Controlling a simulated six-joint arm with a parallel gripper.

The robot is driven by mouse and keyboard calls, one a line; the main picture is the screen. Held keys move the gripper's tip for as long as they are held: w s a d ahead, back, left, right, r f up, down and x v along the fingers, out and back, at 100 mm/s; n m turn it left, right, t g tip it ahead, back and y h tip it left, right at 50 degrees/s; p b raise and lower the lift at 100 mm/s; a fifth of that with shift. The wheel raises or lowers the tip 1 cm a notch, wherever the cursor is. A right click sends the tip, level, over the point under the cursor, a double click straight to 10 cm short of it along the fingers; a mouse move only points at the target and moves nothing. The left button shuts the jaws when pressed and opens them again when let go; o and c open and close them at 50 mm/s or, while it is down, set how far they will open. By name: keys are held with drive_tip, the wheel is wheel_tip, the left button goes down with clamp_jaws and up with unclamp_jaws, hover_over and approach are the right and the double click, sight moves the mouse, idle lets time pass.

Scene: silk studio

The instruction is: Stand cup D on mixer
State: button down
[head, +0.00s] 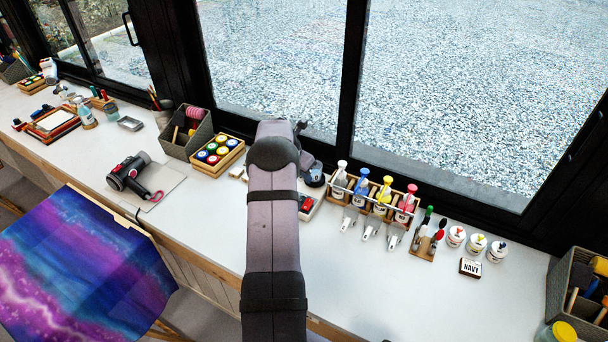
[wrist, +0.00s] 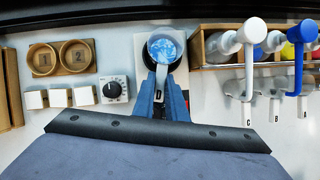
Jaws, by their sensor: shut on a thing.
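In the wrist view, cup D (wrist: 166,46) has a round mouth with blue and white liquid in it and a handle marked D. My gripper (wrist: 160,88) is shut on cup D by its handle. The cup is upright over the mixer (wrist: 140,45), which shows as a pale base with a dark round top around and below the cup. I cannot tell whether the cup touches the mixer or hangs just above it.
A timer with a black dial (wrist: 114,90), white blocks (wrist: 59,97) and two numbered wooden rounds (wrist: 60,57) lie to the left. A window wall runs behind the table.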

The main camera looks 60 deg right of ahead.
drive_tip(key=shift+f, duration=0.45)
idle(0.3)
drive_tip(key=c, duration=1.7)
unclamp_jaws()
drive_tip(key=shift+b+v, duration=1.6)
drive_tip(key=shift+v, duration=2.1)
